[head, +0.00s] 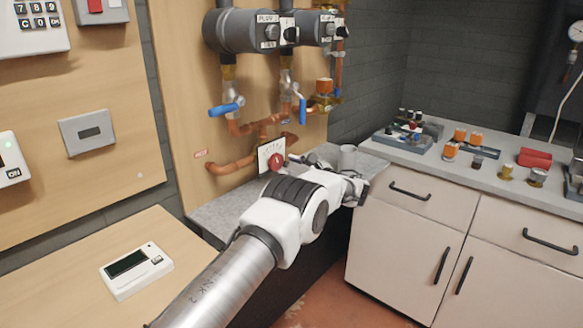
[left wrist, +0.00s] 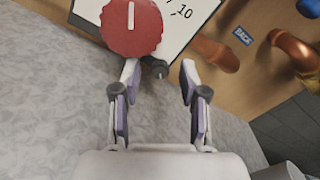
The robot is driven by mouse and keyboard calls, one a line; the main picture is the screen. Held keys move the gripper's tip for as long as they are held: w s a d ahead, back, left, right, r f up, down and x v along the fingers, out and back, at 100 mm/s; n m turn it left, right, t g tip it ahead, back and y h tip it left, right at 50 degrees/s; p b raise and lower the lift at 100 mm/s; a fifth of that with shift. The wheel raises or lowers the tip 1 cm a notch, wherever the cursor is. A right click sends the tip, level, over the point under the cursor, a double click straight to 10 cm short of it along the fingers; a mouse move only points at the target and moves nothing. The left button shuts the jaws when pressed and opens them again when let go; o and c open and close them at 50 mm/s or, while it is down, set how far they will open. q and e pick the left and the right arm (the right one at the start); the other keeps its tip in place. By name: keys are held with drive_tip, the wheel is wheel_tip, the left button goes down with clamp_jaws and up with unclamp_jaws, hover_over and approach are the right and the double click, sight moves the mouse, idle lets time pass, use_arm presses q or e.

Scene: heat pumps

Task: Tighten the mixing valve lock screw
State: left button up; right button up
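The mixing valve's red knob (head: 277,160) stands in front of a white scale plate (head: 265,150) on the copper pipework. In the left wrist view, the red knob (left wrist: 131,30) has a white pointer line, and the scale plate (left wrist: 172,45) shows a 10. A small dark lock screw (left wrist: 159,69) sticks out at the plate's lower edge. My left gripper (left wrist: 159,75) is open and empty. Its fingertips lie either side of the screw, the left one closer, with gaps visible. In the head view my left gripper (head: 345,185) is partly hidden by its wrist. My right gripper is not identifiable.
A grey ledge (head: 215,215) lies below the valve. Blue-handled valves (head: 226,108) and copper pipes surround it. A white meter (head: 136,270) lies on the wooden table at left. The right counter (head: 410,155) carries small fittings and a red case (head: 534,158).

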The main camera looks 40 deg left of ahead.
use_arm(q)
drive_tip(key=shift+d, duration=0.1)
drive_tip(key=d, duration=0.8)
drive_tip(key=s+d, duration=0.1)
drive_tip(key=d, duration=0.2)
drive_tip(key=shift+d, duration=0.4)
